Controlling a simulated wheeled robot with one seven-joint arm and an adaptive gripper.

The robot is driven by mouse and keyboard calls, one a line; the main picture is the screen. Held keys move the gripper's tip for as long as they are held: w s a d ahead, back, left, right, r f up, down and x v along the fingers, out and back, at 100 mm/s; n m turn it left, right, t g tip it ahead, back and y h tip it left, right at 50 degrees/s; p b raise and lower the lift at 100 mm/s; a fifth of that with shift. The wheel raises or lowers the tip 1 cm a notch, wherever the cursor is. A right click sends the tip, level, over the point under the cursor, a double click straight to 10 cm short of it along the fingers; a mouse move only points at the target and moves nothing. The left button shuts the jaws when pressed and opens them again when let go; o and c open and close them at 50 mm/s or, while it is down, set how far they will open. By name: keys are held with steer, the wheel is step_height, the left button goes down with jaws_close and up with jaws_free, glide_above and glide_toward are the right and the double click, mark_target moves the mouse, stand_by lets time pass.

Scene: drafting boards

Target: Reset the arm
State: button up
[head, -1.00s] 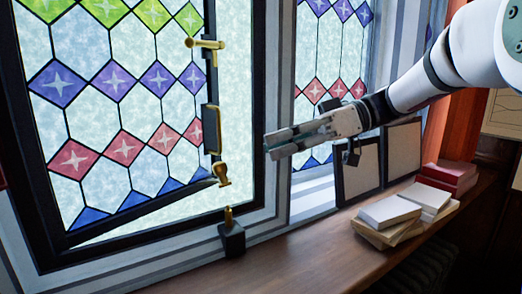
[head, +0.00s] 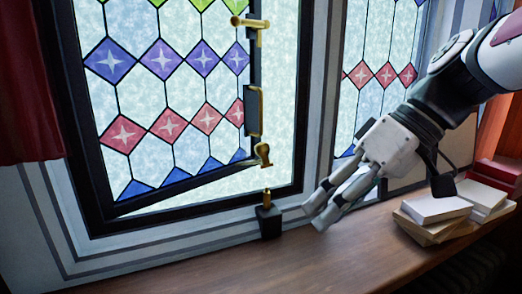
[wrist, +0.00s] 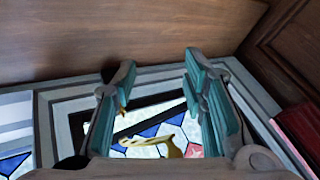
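My gripper (head: 328,208) hangs in the air over the wooden sill, in front of the window wall and right of the stained-glass casement. Its white fingers point down and to the left. In the wrist view my gripper (wrist: 158,95) shows two teal-padded fingers spread apart with nothing between them. My arm comes in from the upper right in the head view.
The leaded casement (head: 165,135) stands slightly ajar, with brass handles (head: 252,22) on its right edge. A black block with a brass peg (head: 268,218) stands on the sill (head: 200,265). Stacked books (head: 432,210) lie at right. The sill's left part is clear.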

steer(key=s+d+f+m+t+h, duration=0.4)
steer(key=s+d+f+m+h, duration=0.2)
steer(key=s+d+m+h, duration=0.1)
steer(key=shift+s+d+f+t+b, duration=0.3)
steer(key=shift+s+d+t, duration=0.1)
steer(key=shift+d, duration=0.25)
steer(key=shift+c, duration=0.3)
